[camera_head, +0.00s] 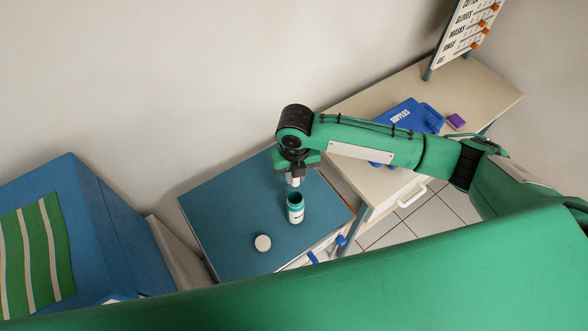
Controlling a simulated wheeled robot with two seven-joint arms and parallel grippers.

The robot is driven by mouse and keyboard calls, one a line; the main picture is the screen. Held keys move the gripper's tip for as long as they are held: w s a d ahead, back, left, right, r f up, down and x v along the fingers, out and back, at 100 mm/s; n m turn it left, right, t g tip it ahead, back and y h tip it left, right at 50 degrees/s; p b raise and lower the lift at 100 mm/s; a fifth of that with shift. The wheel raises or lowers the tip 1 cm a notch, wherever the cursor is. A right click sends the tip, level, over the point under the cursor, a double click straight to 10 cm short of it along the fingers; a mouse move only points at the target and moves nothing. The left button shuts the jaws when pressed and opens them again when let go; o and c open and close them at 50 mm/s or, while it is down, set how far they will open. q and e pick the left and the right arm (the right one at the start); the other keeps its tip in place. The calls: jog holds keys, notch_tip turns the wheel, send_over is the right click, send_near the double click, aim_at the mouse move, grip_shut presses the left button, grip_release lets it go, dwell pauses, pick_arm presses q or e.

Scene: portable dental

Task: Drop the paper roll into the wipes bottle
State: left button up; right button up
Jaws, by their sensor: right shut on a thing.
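The wipes bottle (295,213), teal with a white label, stands upright and open on the blue cabinet top (230,217). My right gripper (295,178) points down just above the bottle mouth. It is shut on the white paper roll (294,182), whose lower end shows close over the opening. I cannot tell whether the roll touches the rim. A round white lid (262,243) lies on the cabinet top to the front left of the bottle. My left gripper is not in view.
A beige counter (355,105) behind to the right carries a blue supplies box (402,113) and a purple block (455,121). A wall stands behind the cabinet. A blue bench (105,215) with a striped green cloth is at left. The cabinet top's left part is clear.

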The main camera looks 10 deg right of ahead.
aim_at(295, 192)
jog(key=shift+f+b, duration=0.45)
jog(key=shift+f, duration=0.15)
notch_tip(295, 192, down, 9)
jog(key=b, duration=0.8)
jog(key=shift+r+b, duration=0.15)
jog(key=shift+b, duration=0.15)
jog(key=o, duration=1)
jog(key=shift+o, duration=0.2)
notch_tip(295, 192, up, 7)
jog(key=p, duration=0.7)
jog(key=shift+r, duration=0.15)
